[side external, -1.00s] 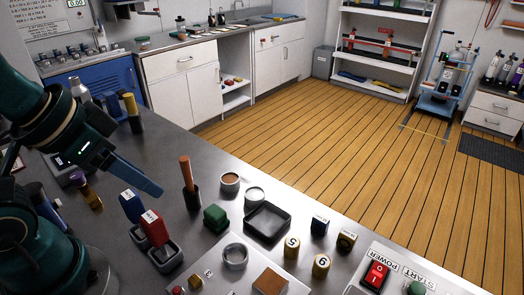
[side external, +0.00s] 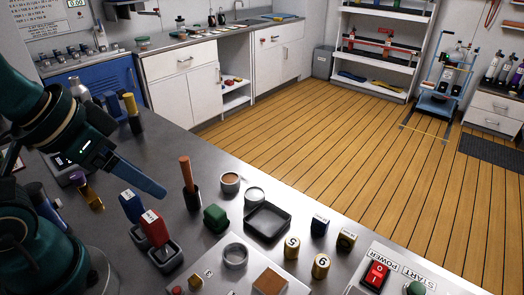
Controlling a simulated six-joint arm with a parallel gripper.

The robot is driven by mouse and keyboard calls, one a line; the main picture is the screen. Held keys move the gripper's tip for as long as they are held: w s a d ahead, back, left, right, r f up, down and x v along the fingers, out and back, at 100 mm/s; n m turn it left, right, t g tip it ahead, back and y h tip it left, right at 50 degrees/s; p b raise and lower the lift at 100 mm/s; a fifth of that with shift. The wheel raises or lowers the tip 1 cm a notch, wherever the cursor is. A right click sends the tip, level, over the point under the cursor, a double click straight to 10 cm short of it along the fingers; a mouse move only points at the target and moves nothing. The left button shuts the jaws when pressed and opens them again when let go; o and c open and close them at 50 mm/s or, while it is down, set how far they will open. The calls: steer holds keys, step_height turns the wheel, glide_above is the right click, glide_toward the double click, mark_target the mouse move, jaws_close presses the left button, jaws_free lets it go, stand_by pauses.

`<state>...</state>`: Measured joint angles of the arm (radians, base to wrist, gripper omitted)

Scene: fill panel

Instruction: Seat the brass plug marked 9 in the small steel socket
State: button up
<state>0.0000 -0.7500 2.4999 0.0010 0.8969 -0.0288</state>
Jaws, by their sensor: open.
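A brass plug with a mark that reads as 9 (side external: 320,266) stands upright near the front edge of the bench. A second brass plug (side external: 291,247) stands just behind it to the left; its mark looks like 5 but is small. A round steel ring-shaped socket (side external: 235,255) sits on the light panel (side external: 215,269), left of both plugs, and looks empty. My gripper (side external: 150,181) hangs at the left above the bench, well away from plugs and socket. Its jaws are open with nothing seen between them; one finger shows clearly, the other is mostly hidden.
Blue and red labelled blocks (side external: 153,228) stand below my gripper. A wooden-handled tool (side external: 187,183), a green block (side external: 215,218), a black tray (side external: 267,222) and small cups are mid-bench. Blue and dark labelled pieces (side external: 320,225) and a power switch panel (side external: 376,274) are at the right.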

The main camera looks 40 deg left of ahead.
steer(key=w+d+r+n+t, duration=0.1)
steer(key=w+d+r, duration=0.1)
steer(key=w, duration=0.3)
steer(key=w+d+r, duration=0.2)
steer(key=w+r, duration=0.1)
steer(key=w, duration=0.2)
steer(key=m+g+h, duration=0.1)
steer(key=m+g, duration=0.1)
steer(key=m, duration=0.2)
glide_above(322, 262)
steer(key=s, duration=0.2)
steer(key=f, duration=0.9)
steer(key=a+f, duration=0.1)
steer(key=f, duration=0.4)
steer(key=shift+s, duration=0.1)
steer(key=shift+s+d+f, duration=0.1)
steer(key=shift+d+f, duration=0.1)
steer(key=shift+f, duration=0.1)
steer(key=shift+x, duration=2.3)
steer(key=shift+c, duration=0.3)
